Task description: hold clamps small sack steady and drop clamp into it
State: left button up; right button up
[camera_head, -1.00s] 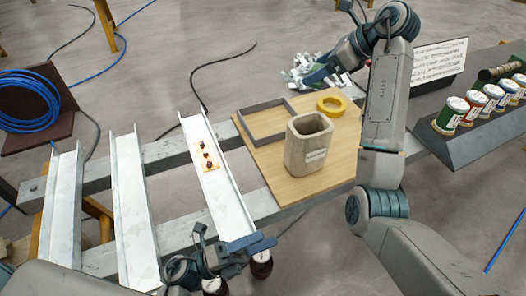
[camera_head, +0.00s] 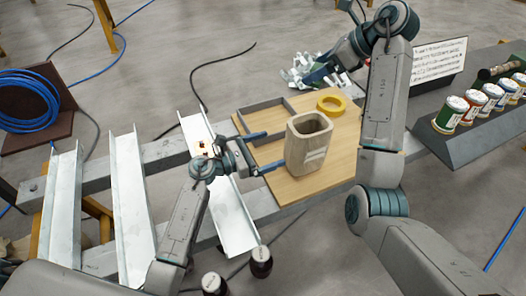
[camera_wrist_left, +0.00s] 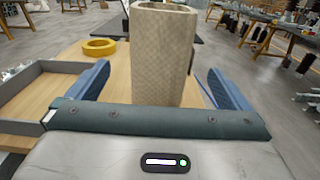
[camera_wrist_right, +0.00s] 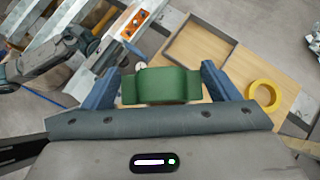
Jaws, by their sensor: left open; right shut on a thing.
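The clamps small sack (camera_head: 308,150), a beige upright open-topped container with a label, stands on the wooden board; it also shows in the left wrist view (camera_wrist_left: 162,50). My left gripper (camera_head: 275,150) is open at the sack's left side, its fingers pointing toward it. In the left wrist view the sack lies ahead, between the spread fingers; contact cannot be told. My right gripper (camera_head: 318,72) is raised beyond the board, shut on a green clamp (camera_wrist_right: 162,86) held between its fingers in the right wrist view. The sack is not clearly visible in that view.
The board (camera_head: 265,178) also holds a grey open frame tray (camera_head: 250,118) and a yellow tape ring (camera_head: 331,105). Metal channels (camera_head: 130,210) lie to the left. Two dark jars (camera_head: 261,262) are near the front.

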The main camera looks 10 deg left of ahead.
aim_at(291, 142)
pick_arm(q)
jog(key=x, duration=1.1)
jog(key=shift+s, duration=0.1)
jog(key=c, duration=0.8)
pick_arm(e)
notch_tip(291, 142, down, 13)
dwell(0.8)
jog(key=o, duration=1.1)
